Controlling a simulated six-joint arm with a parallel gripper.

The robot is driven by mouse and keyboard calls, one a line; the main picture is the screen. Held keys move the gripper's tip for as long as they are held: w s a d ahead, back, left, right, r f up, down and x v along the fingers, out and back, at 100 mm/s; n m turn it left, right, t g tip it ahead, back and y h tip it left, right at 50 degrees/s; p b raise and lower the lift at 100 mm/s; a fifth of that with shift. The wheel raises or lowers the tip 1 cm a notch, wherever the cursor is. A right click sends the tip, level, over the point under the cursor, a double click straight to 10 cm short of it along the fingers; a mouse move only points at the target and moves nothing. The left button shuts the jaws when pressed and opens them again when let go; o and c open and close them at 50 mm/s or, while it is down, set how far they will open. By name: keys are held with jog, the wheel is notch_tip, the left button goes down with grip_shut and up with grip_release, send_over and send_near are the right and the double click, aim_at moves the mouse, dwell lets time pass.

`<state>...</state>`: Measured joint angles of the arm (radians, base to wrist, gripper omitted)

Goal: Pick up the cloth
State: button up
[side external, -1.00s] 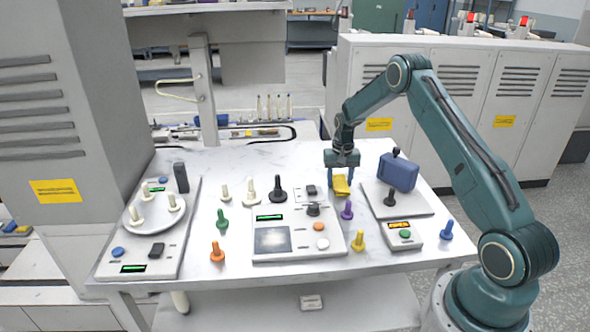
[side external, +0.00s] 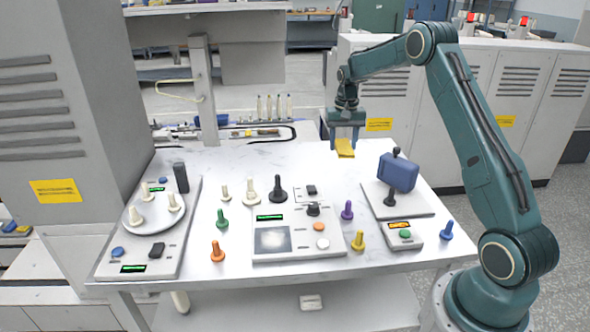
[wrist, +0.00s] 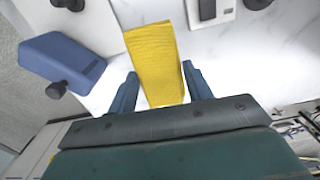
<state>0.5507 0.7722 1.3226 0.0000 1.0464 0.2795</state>
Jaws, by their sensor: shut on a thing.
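The yellow cloth (side external: 345,148) hangs from my gripper (side external: 345,138), raised above the white table toward its back right. In the wrist view the cloth (wrist: 155,62) lies between the two fingers of my gripper (wrist: 160,92) and extends out past them. My gripper is shut on the cloth. The fingers partly hide the cloth's held end in the side view.
The white table (side external: 330,165) holds a blue block on a stand (side external: 397,172) at the right, a control panel (side external: 280,240) in the middle and a round plate (side external: 140,222) at the left. Several coloured bobbins, such as a purple one (side external: 347,210), stand between them.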

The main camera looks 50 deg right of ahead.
aim_at(341, 144)
jog(key=shift+r, duration=3.2)
jog(key=shift+o, duration=1.3)
jog(key=shift+c, duration=0.9)
jog(key=shift+w+a+f, duration=0.15)
jog(key=shift+a+f, duration=0.05)
jog(key=shift+a, duration=0.2)
jog(key=s+a+f+n, duration=0.1)
jog(key=a+f+n, duration=0.2)
jog(key=a, duration=0.6)
jog(key=s+a+f+n, duration=0.1)
jog(key=a+f+n, duration=0.2)
jog(key=a, duration=0.7)
jog(key=s+a+f+n, duration=0.1)
jog(key=a+f+n, duration=0.2)
jog(key=a, duration=0.7)
jog(key=shift+s+a+f, duration=0.25)
jog(key=shift+f, duration=0.1)
jog(key=shift+f, duration=0.1)
